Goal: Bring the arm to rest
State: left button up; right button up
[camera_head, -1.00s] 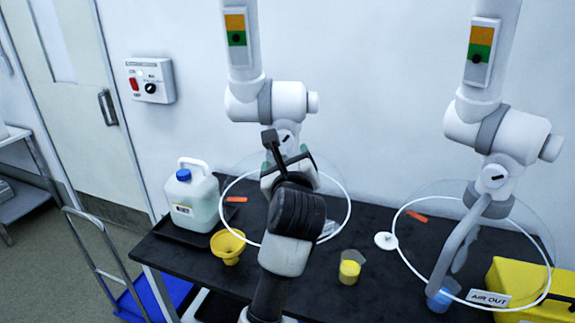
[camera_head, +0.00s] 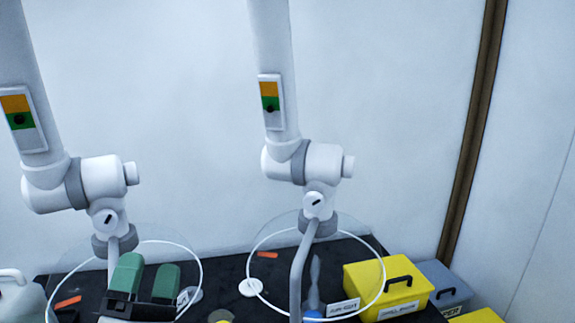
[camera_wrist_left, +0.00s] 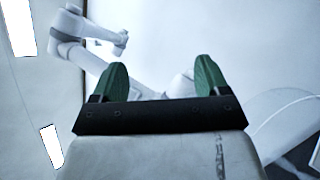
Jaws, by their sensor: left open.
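My left gripper (camera_head: 147,276) is at the lower left of the head view, in front of the left clear round hood (camera_head: 202,278). Its two green-padded fingers stand apart with nothing between them. In the left wrist view the same open gripper (camera_wrist_left: 162,78) points at a pale wall and a white jointed arm (camera_wrist_left: 92,28). The rest of my left arm is out of the head view. My right gripper does not show.
Two white jointed extraction arms (camera_head: 100,183) (camera_head: 310,160) hang over the black bench (camera_head: 232,272). A yellow case (camera_head: 372,290) and a grey case (camera_head: 436,278) stand at the right. A white jug (camera_head: 18,298) is cut off at the left. The wall above is bare.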

pick_arm(q)
jog(key=s+d+f+m+g+h, duration=0.2)
jog(key=d+f+m+g, duration=0.1)
jog(key=f+m+g, duration=0.3)
jog(key=s+d+f+m+g+h, duration=0.2)
jog(key=f+m+g, duration=0.1)
jog(key=f+m, duration=0.4)
jog(key=s+d+f+m+g+h, duration=0.25)
jog(key=f+m+g, duration=0.25)
jog(key=f, duration=0.3)
jog(key=s+a+f+m+g+y, duration=0.3)
jog(key=s+a+f+g+y, duration=0.5)
jog(key=s+f, duration=0.45)
notch_tip(320, 180, down, 24)
jog(key=s+g, duration=0.1)
jog(key=g, duration=0.1)
jog(key=s+a+f+g, duration=0.1)
jog(key=s+a+f, duration=0.2)
jog(key=s+f, duration=1.4)
jog(key=shift+f+m+y+b, duration=0.3)
jog(key=shift+f+y+b, duration=0.05)
jog(key=shift+f, duration=0.15)
